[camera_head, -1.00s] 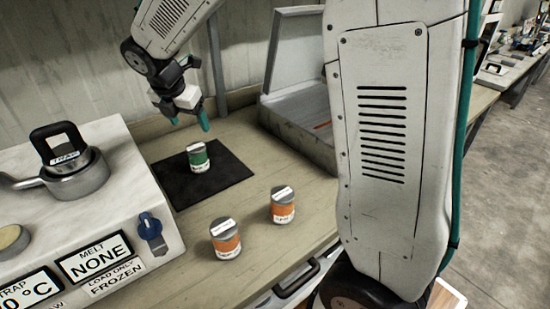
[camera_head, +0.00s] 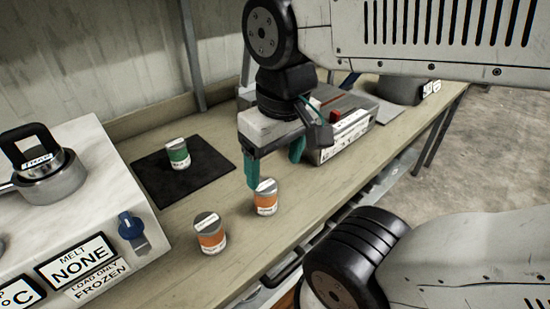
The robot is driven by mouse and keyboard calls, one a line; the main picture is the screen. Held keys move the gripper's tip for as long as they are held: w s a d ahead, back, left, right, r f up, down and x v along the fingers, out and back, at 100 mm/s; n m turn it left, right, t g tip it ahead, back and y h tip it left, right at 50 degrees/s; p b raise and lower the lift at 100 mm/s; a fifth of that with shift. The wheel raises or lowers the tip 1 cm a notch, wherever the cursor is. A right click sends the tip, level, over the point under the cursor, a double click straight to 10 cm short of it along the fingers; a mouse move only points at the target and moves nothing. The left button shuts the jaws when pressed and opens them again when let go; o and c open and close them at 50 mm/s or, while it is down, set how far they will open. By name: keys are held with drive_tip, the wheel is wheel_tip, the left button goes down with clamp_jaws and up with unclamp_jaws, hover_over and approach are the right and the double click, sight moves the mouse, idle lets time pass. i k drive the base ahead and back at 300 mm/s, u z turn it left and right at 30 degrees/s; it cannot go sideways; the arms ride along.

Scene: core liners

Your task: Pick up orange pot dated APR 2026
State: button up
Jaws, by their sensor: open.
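Two small grey pots with orange bands stand upright on the wooden bench. The front orange pot (camera_head: 211,237) is nearer the white machine, and the other orange pot (camera_head: 267,200) is behind it to the right. Each has a white label on top; the dates are too small to read. A pot with a green band (camera_head: 178,155) stands on a black mat (camera_head: 154,188). My gripper (camera_head: 274,162) is open and empty, with its teal fingers apart. In the picture the left finger is just above the right orange pot; I cannot tell whether they touch.
A white machine (camera_head: 85,215) with MELT NONE and LOAD ONLY FROZEN signs fills the left and holds a metal pan (camera_head: 50,178). A box with a printed label (camera_head: 345,140) stands behind my gripper. The bench front edge runs along the right.

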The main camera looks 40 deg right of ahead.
sight(266, 198)
drive_tip(key=k, duration=0.5)
drive_tip(key=z, duration=3.4)
drive_tip(key=k, duration=1.65)
drive_tip(key=u, duration=2.3)
